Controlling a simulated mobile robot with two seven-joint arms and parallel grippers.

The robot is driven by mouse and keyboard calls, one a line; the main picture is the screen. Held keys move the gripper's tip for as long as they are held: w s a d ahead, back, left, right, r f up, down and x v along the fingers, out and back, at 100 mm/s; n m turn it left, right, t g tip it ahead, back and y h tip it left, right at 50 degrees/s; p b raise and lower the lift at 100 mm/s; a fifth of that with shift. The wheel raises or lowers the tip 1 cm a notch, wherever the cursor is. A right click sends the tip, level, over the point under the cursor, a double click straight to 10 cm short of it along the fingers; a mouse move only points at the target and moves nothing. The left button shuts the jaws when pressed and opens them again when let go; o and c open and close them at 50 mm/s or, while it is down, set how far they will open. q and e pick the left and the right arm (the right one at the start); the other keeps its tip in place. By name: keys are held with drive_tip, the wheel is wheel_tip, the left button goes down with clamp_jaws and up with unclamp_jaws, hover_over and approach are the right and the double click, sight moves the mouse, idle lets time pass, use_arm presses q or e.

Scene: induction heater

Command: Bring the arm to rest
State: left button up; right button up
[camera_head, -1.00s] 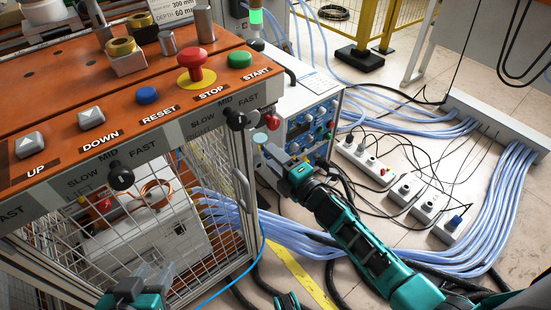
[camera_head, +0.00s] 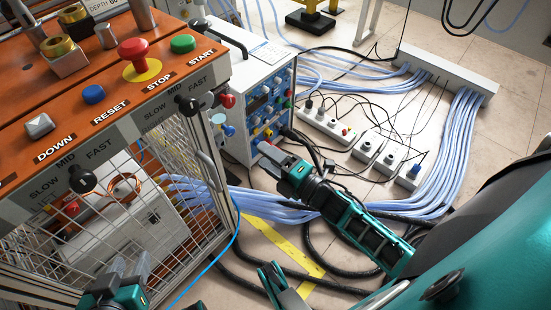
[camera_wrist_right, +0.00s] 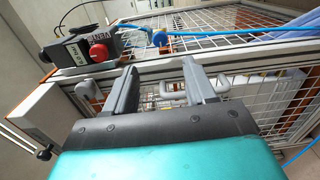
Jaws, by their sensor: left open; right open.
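My right gripper (camera_head: 267,153) is open, with nothing seen between its fingers. In the head view it is low in front of the blue-faced power unit (camera_head: 268,105); I cannot tell the gap. Its fingers show in the right wrist view (camera_wrist_right: 160,70), spread apart before a mesh cage. A grey handle (camera_wrist_right: 173,88) on the cage appears between them, beyond the tips. My left gripper (camera_head: 130,268) is open at the lower left of the head view, in front of the mesh cage (camera_head: 200,180). Its lower part is cut off by the frame.
The orange control panel (camera_head: 50,125) has a red stop button (camera_head: 133,50) and black knobs. Power strips (camera_head: 325,125), blue hoses (camera_head: 455,145) and black cables lie on the floor. A grey box with a red knob (camera_wrist_right: 99,52) stands at the cage edge.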

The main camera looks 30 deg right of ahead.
use_arm(q)
drive_tip(key=shift+a, duration=0.1)
use_arm(e)
drive_tip(key=shift+v, duration=1.1)
use_arm(q)
drive_tip(key=shift+s, duration=0.1)
use_arm(e)
drive_tip(key=s+a+r+m+g+h+p, duration=0.2)
drive_tip(key=s+a+m+g, duration=0.5)
drive_tip(key=m, duration=1.3)
use_arm(q)
drive_tip(key=s+a+r+y+p, duration=0.1)
drive_tip(key=a+r+p, duration=0.2)
drive_tip(key=r+p, duration=0.9)
drive_tip(key=p, duration=0.4)
drive_tip(key=shift+s+a+r, duration=0.3)
use_arm(e)
drive_tip(key=s+d+r+h, duration=0.1)
drive_tip(key=r, duration=0.4)
drive_tip(key=s+d+r+h, duration=0.1)
drive_tip(key=d+r, duration=0.1)
drive_tip(key=r, duration=0.4)
drive_tip(key=shift+s+d+r+t, duration=0.25)
drive_tip(key=shift+s+d+t, duration=0.05)
drive_tip(key=shift+s+t, duration=0.1)
use_arm(q)
drive_tip(key=shift+d, duration=0.1)
use_arm(e)
drive_tip(key=shift+d, duration=0.1)
